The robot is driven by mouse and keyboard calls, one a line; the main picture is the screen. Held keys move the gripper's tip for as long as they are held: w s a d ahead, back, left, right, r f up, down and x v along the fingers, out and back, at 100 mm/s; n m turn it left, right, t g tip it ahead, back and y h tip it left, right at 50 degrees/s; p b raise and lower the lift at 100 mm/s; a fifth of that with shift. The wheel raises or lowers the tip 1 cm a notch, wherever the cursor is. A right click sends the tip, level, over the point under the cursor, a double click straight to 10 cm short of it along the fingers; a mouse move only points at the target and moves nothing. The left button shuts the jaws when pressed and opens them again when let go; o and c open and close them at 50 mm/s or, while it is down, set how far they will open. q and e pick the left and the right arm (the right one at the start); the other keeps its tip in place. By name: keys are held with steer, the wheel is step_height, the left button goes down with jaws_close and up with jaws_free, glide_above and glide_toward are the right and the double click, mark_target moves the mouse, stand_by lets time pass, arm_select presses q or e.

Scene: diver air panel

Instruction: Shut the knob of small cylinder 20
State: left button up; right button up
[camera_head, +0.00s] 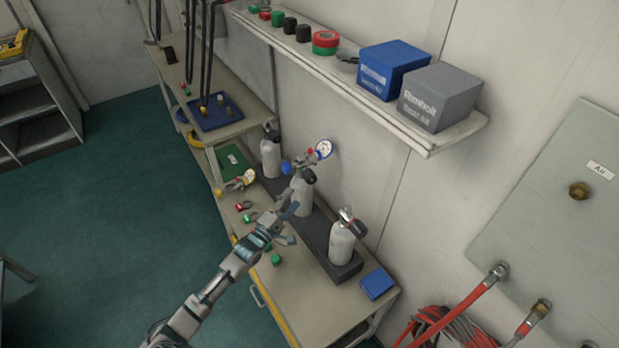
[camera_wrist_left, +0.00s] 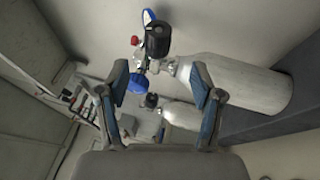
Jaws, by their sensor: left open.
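Three small grey cylinders stand in a dark rack (camera_head: 313,232) on the workbench: a far one (camera_head: 271,158), a middle one (camera_head: 302,196) and a near one (camera_head: 341,243). I cannot read any number on them. The middle one carries a blue knob (camera_head: 286,168) and a round gauge (camera_head: 324,149). My left gripper (camera_head: 291,225) is open and empty, in front of the middle cylinder. In the left wrist view its open fingers (camera_wrist_left: 160,76) frame the valve, with a blue knob (camera_wrist_left: 137,83), a black knob (camera_wrist_left: 158,40) and a cylinder body (camera_wrist_left: 245,85) at right.
Loose fittings (camera_head: 247,217) and a blue box (camera_head: 376,284) lie on the bench (camera_head: 300,308). A shelf (camera_head: 400,126) with boxes and tape rolls overhangs the back. Red hoses (camera_head: 450,325) hang at the right by a wall panel (camera_head: 560,230). The green floor at left is clear.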

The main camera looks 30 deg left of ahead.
mark_target(312, 178)
arm_select(q)
steer(key=x, duration=0.6)
steer(key=d+x, duration=0.1)
steer(key=x, duration=0.2)
steer(key=shift+w+r+b, duration=0.25)
steer(key=shift+r+b, duration=0.05)
steer(key=shift+b, duration=0.1)
steer(key=shift+w+a, duration=0.15)
steer(key=shift+w, duration=0.05)
steer(key=shift+a+f, duration=0.1)
steer(key=shift+a, duration=0.1)
steer(key=shift+d, duration=0.15)
steer(key=shift+c, duration=0.9)
steer(key=shift+d, duration=0.15)
steer(key=c, duration=0.4)
steer(key=shift+d, duration=0.15)
steer(key=c, duration=0.6)
arm_select(e)
steer(key=shift+w+d+r, duration=0.1)
steer(key=shift+w+r, duration=0.2)
steer(key=shift+r, duration=0.25)
steer(key=shift+w+d+r, duration=0.1)
steer(key=shift+w+r, duration=0.2)
steer(key=shift+r, duration=0.25)
